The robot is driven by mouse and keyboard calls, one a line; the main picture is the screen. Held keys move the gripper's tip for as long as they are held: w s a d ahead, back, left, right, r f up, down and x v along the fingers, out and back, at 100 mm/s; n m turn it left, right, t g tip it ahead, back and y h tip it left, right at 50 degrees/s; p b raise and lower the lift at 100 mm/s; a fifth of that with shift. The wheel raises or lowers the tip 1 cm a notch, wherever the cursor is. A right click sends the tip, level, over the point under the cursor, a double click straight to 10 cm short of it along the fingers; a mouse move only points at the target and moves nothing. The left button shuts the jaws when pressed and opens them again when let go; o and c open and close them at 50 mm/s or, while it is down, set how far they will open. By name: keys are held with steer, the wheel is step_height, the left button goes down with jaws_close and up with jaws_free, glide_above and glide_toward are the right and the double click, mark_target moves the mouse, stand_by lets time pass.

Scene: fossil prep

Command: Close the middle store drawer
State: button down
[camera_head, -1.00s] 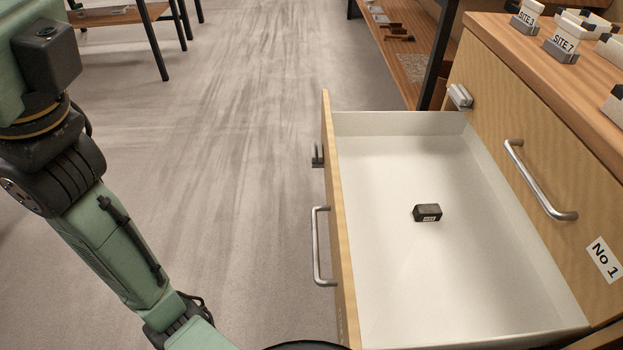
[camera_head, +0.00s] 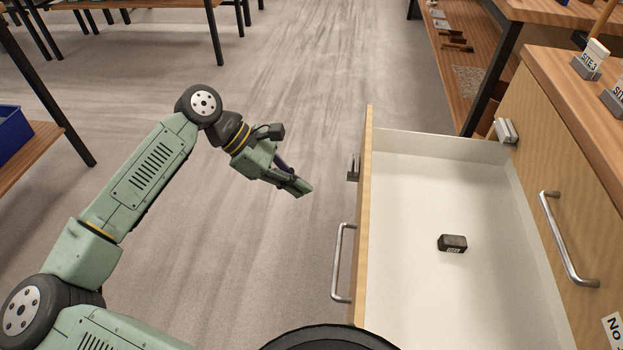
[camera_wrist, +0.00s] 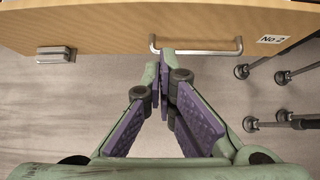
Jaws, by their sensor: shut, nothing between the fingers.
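The open store drawer (camera_head: 420,310) is pulled far out, its wooden front (camera_head: 366,210) facing left in the head view. A small dark block (camera_head: 452,243) with a label lies inside it. The drawer's bar handle (camera_head: 341,262) is on the outer face; in the wrist view the handle (camera_wrist: 198,50) sits on the front beside a "No 2" label (camera_wrist: 272,39). My gripper (camera_head: 304,190) is shut and empty, left of the drawer front and apart from it in the head view. In the wrist view its fingertips (camera_wrist: 164,60) point toward the handle; contact cannot be told.
The cabinet's upper drawer, with a handle (camera_head: 567,240), looks shut. Label stands (camera_head: 587,66) are on the cabinet top. A wooden shelf unit (camera_head: 455,45) stands beyond. A table with a blue bin (camera_head: 12,132) is at left. The floor left of the drawer is clear.

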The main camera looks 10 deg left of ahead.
steer(key=d+f+p, duration=0.1)
steer(key=d, duration=0.2)
steer(key=d+f+p, duration=0.1)
steer(key=d+f, duration=0.1)
steer(key=d, duration=0.1)
steer(key=d+f+p, duration=0.1)
steer(key=d+f, duration=0.1)
steer(key=d, duration=0.1)
steer(key=shift+d+f, duration=0.2)
steer(key=shift+d, duration=0.2)
steer(key=shift+d, duration=0.1)
steer(key=d+b, duration=1.8)
steer(key=d, duration=1.5)
steer(key=shift+b, duration=0.3)
